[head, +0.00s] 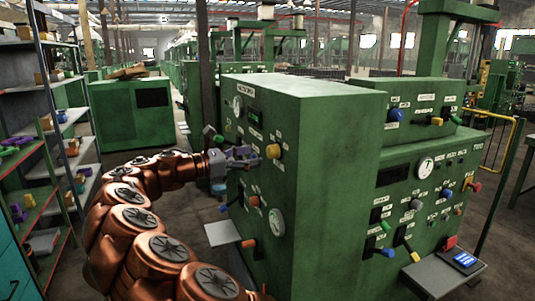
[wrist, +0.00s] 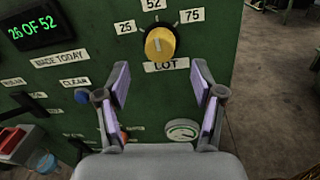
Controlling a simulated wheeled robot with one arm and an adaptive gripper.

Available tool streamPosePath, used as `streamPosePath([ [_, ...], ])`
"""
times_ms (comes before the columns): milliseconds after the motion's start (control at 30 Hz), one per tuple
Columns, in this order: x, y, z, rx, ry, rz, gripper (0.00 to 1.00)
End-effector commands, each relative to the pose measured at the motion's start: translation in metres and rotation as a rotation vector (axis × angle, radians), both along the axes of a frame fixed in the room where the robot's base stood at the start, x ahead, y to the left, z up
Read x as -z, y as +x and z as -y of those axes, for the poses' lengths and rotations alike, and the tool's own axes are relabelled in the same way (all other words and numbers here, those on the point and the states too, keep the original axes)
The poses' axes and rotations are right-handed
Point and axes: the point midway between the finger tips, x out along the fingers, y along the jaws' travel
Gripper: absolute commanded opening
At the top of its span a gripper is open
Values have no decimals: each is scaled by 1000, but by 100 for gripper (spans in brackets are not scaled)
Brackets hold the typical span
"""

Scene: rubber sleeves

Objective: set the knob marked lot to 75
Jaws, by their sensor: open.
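The yellow knob (wrist: 160,46) marked LOT is on the green panel in the wrist view, with 25, 52 and 75 printed from left to right around it. Its dark mark appears to point up towards 52. The LOT label (wrist: 166,66) is just below it. My gripper (wrist: 161,75) is open, its purple pads spread to either side below the knob, with nothing between them. In the head view my gripper (head: 243,156) is close to the yellow knob (head: 273,151) on the cabinet's left face; I cannot tell whether they touch.
The green cabinet (head: 320,110) also bears a display (wrist: 33,33) reading 26 OF 52, a blue button (wrist: 82,96), a round gauge (wrist: 183,130) and a red knob (wrist: 123,136). A shelf rack (head: 40,130) stands at left. A small grey shelf (head: 224,232) juts out below.

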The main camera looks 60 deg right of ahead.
Motion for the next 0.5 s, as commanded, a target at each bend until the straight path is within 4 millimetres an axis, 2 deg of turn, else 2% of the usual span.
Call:
streamPosePath([
  [200, -2, -18, 29, 4, -2, 2, 67],
  [500, -1, -29, 49, 4, -1, 2, 67],
])
